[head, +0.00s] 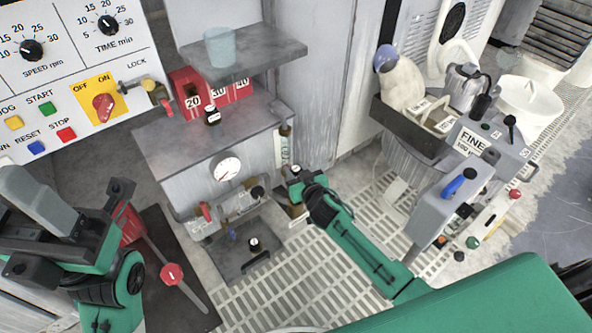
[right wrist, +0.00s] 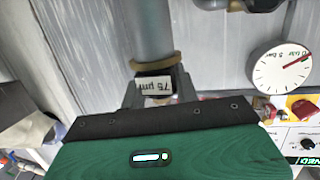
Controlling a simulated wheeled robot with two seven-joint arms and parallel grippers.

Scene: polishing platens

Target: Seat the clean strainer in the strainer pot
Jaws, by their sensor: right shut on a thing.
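My right gripper (head: 294,183) is at the lower right side of the grey machine. In the right wrist view it (right wrist: 157,92) is shut on a small dark block with an upside-down "75 µm" label (right wrist: 154,85), which seems to be the strainer's grip. A brass-coloured ring (right wrist: 155,63) and a grey pipe-like body (right wrist: 150,30) adjoin the block. I cannot tell strainer from pot there, or how deep the strainer sits. A tan-edged part (head: 297,211) shows just below the gripper in the head view. My left gripper (head: 45,200) is at the lower left, its jaws unclear.
The grey machine (head: 190,150) carries a pressure gauge (head: 226,169), a red numbered rack (head: 208,92) and a shelf with a blue cup (head: 220,46). Right of it stand a dark crate (head: 405,128) and a "FINE" box (head: 474,142). Slatted floor (head: 310,265) is open below.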

